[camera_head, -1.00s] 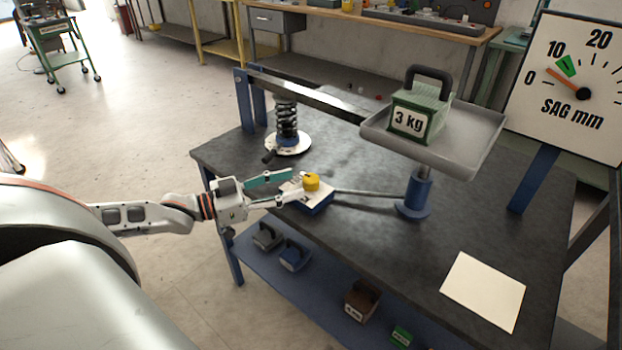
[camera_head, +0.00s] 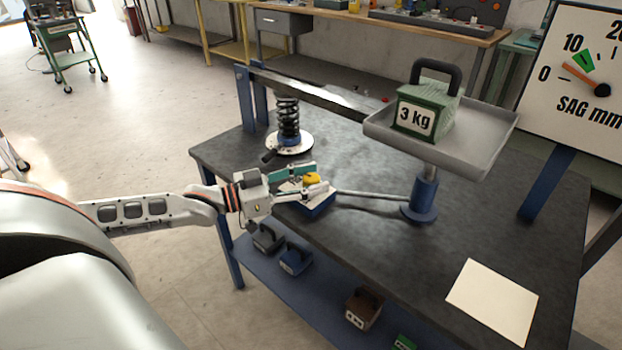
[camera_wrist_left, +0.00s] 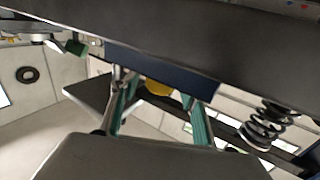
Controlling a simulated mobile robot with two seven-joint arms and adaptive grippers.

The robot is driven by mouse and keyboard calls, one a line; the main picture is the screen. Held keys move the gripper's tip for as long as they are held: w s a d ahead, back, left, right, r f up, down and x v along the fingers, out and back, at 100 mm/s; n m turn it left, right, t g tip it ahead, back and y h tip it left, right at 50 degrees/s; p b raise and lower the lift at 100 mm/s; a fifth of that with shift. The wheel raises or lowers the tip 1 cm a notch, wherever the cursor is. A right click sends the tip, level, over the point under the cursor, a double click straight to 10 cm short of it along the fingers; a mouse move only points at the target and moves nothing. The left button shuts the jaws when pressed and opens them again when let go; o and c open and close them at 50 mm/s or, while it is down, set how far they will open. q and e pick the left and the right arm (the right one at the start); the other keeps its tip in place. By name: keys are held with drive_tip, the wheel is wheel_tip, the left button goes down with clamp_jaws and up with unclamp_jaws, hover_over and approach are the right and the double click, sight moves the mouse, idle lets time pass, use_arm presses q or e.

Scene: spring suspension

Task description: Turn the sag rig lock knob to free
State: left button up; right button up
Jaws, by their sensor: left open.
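The yellow lock knob (camera_head: 312,178) sits on a small blue-and-white block (camera_head: 318,208) at the table's near left edge. A rod runs from the block to the blue post under the tray. My left gripper (camera_head: 309,180) is open, with one finger on the far side of the knob and one on the near side. In the left wrist view the knob (camera_wrist_left: 158,88) shows between the two spread teal fingers (camera_wrist_left: 158,108). Contact cannot be told. The near finger partly hides the knob and its markings. My right gripper is not in view.
A tray (camera_head: 470,148) holds a green 3 kg weight (camera_head: 428,108) on the blue post (camera_head: 422,195). A black spring (camera_head: 288,120) stands behind the block under a beam. The sag dial (camera_head: 575,85) stands at right. A blank sheet (camera_head: 493,300) lies on the table.

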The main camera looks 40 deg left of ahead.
use_arm(q)
drive_tip(key=c, duration=1.1)
drive_tip(key=shift+f+m+g+h+b, duration=0.4)
drive_tip(key=shift+m+h+b, duration=0.1)
drive_tip(key=shift+h+b, duration=0.3)
drive_tip(key=shift+r+m+g+h+b, duration=0.25)
drive_tip(key=shift+m+g+h+b, duration=0.05)
drive_tip(key=shift+b, duration=0.15)
drive_tip(key=shift+r, duration=0.15)
drive_tip(key=o, duration=1.1)
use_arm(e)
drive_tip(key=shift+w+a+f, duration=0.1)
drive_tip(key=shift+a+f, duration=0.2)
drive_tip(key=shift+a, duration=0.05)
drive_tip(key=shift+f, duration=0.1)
